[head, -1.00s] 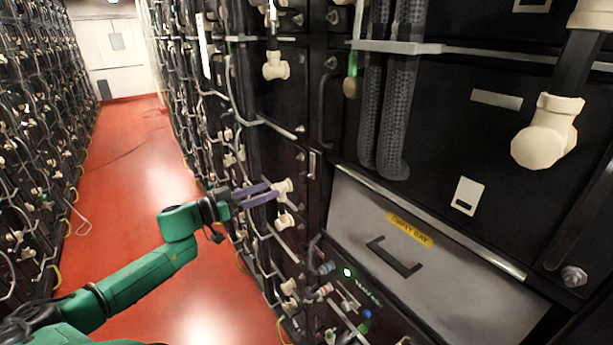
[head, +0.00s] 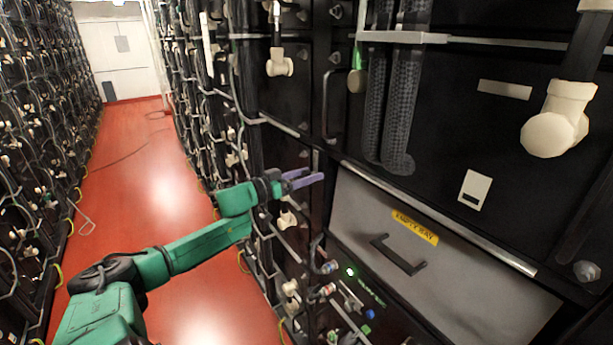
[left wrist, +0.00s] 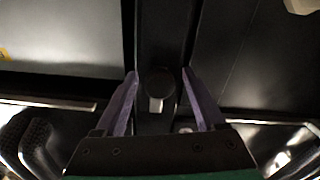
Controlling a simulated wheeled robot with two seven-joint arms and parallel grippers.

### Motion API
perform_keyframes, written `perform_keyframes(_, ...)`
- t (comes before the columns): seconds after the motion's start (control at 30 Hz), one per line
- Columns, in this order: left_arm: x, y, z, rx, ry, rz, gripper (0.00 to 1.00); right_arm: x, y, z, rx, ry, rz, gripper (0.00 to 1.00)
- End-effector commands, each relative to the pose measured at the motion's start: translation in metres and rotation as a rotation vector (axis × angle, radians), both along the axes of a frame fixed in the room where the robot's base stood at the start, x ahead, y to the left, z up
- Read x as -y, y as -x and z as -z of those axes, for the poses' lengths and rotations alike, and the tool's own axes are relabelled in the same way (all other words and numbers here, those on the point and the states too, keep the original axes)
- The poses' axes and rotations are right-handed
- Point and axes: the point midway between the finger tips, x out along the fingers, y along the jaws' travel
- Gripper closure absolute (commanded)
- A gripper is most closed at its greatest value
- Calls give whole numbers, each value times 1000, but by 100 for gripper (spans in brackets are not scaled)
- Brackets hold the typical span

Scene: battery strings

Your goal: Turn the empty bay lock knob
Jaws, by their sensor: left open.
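The empty bay (head: 455,268) is a grey drawer front with a yellow label (head: 414,227) and a dark handle. My left gripper (head: 309,177) is at the upper left corner of this front, with its purple fingers pointing right. In the left wrist view, the open fingers (left wrist: 160,76) stand either side of a small dark round knob (left wrist: 160,84) with a pale tab, on a dark upright strip beside the grey panel. It looks like the lock knob. I see no finger touching it, and cannot tell the depth gap. My right gripper is out of view.
Below the bay is a panel with a green light (head: 350,272) and several cable plugs. Thick dark hoses (head: 402,110) hang above it. Cream connectors (head: 280,63) stick out from the rack.

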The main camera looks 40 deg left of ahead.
Motion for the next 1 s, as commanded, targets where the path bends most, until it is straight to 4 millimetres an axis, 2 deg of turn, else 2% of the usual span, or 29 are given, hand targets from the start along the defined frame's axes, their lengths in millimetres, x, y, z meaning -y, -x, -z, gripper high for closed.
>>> perform_keyframes(0.07,0,0,0,0,0,0,28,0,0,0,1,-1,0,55)
perform_keyframes(0.27,0,0,0,0,1,1,100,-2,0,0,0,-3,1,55)
perform_keyframes(0.67,0,0,0,15,-44,2,100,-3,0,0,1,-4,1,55)
perform_keyframes(1.0,1,1,0,78,-254,2,100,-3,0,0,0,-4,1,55)
